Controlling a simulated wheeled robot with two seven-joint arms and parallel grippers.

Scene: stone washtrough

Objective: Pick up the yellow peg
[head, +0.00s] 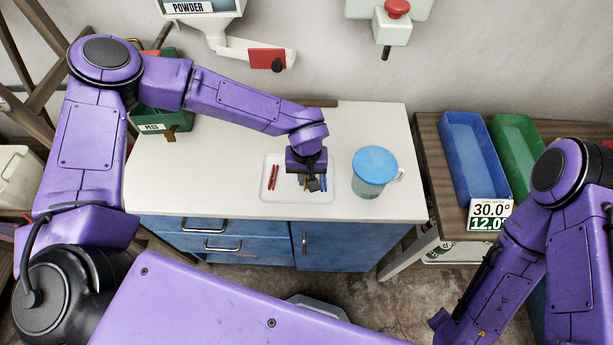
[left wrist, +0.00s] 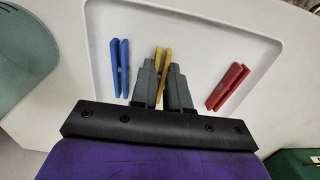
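The yellow peg (left wrist: 163,65) lies in a white tray (left wrist: 100,20) between the blue peg (left wrist: 120,67) and the red peg (left wrist: 228,87) in the left wrist view. My left gripper (left wrist: 161,72) is low over the tray, with its two grey fingers close together on either side of the yellow peg and seeming to touch it. The fingers hide part of the peg. In the head view my left gripper (head: 314,184) covers most of the yellow peg, with the red peg (head: 273,177) to its left. The right gripper's fingers cannot be made out.
A jug with a blue lid (head: 375,165) stands close to the right of the tray on the white counter (head: 230,195). A green bin (head: 165,119) is at the back left. Blue (head: 468,150) and green (head: 517,150) trays lie on the side table at the right.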

